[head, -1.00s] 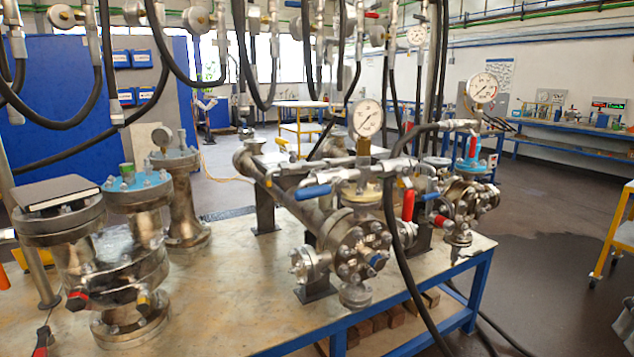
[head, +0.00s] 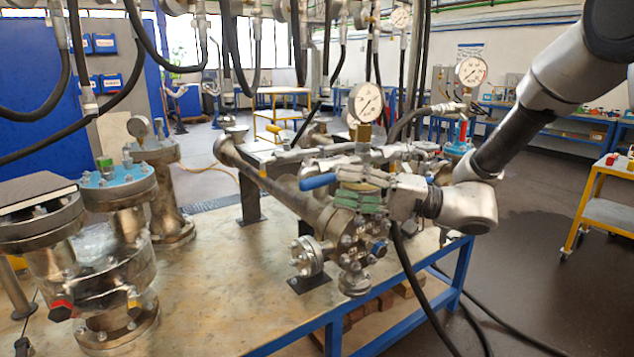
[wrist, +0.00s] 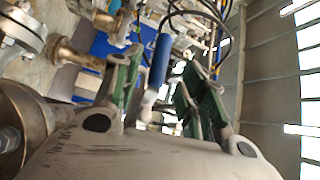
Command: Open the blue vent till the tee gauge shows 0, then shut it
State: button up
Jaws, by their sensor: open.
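The blue vent lever (head: 318,181) sticks out to the left from the pipework on top of the horizontal flanged vessel (head: 290,205). My gripper (head: 347,197), with green fingers, is beside and just below the lever's right end. In the wrist view the blue lever (wrist: 161,62) shows between the two open green fingers (wrist: 160,85), and I cannot tell whether they touch it. A round white gauge (head: 366,102) stands on a brass fitting above the vessel. Its dark needle shows, but the reading is too small to tell.
A second gauge (head: 471,71) stands behind, to the right. Black hoses (head: 425,300) hang in front of and behind the pipework. The bench's front middle is clear.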

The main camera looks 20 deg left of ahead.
aim_at(327, 183)
jog(key=a, duration=0.6)
jog(key=shift+s+r, duration=0.25)
jog(key=shift+r, duration=0.1)
grip_shut()
